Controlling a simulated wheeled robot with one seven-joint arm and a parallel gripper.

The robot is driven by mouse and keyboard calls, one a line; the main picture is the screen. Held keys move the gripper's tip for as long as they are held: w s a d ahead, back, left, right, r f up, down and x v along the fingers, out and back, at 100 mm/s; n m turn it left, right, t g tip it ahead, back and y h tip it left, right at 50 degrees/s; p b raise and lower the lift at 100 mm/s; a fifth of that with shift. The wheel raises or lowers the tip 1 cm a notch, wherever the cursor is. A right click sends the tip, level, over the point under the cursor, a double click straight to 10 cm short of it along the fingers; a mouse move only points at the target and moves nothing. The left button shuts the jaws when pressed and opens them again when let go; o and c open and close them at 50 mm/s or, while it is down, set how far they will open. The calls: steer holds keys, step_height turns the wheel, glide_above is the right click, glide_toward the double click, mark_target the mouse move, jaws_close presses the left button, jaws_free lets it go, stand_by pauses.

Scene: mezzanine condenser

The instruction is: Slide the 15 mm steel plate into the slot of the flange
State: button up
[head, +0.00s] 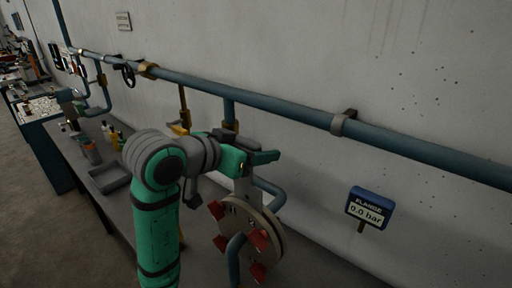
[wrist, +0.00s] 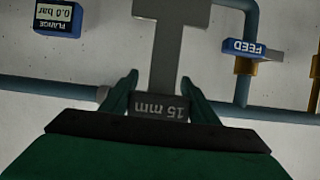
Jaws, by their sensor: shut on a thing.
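The grey steel plate shows in the wrist view (wrist: 167,55), with "15 mm" upside down on its narrow handle. My gripper (wrist: 159,82) is shut on this handle. The wider part of the plate runs out of the top of the wrist view. In the head view my gripper (head: 257,158) is above the flange (head: 268,228), a round disc with several red clamps. The grey plate (head: 243,187) hangs below the gripper at the flange's upper edge. The slot is not clear, so I cannot tell whether the plate's lower end is in it.
A blue gauge (head: 369,206) reading "FLANGE 0.0 bar" is on the wall at right. A long blue pipe (head: 290,107) runs along the wall above the flange. A grey tray (head: 110,178) and bottles stand on the bench at left. A "FEED" tag (wrist: 250,48) shows in the wrist view.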

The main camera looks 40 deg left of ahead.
mark_target(256, 192)
steer(key=shift+f, duration=6.55)
steer(key=o, duration=1.4)
steer(key=shift+c, duration=0.2)
steer(key=v, duration=1)
steer(key=shift+s+r, duration=0.15)
steer(key=shift+s, duration=0.25)
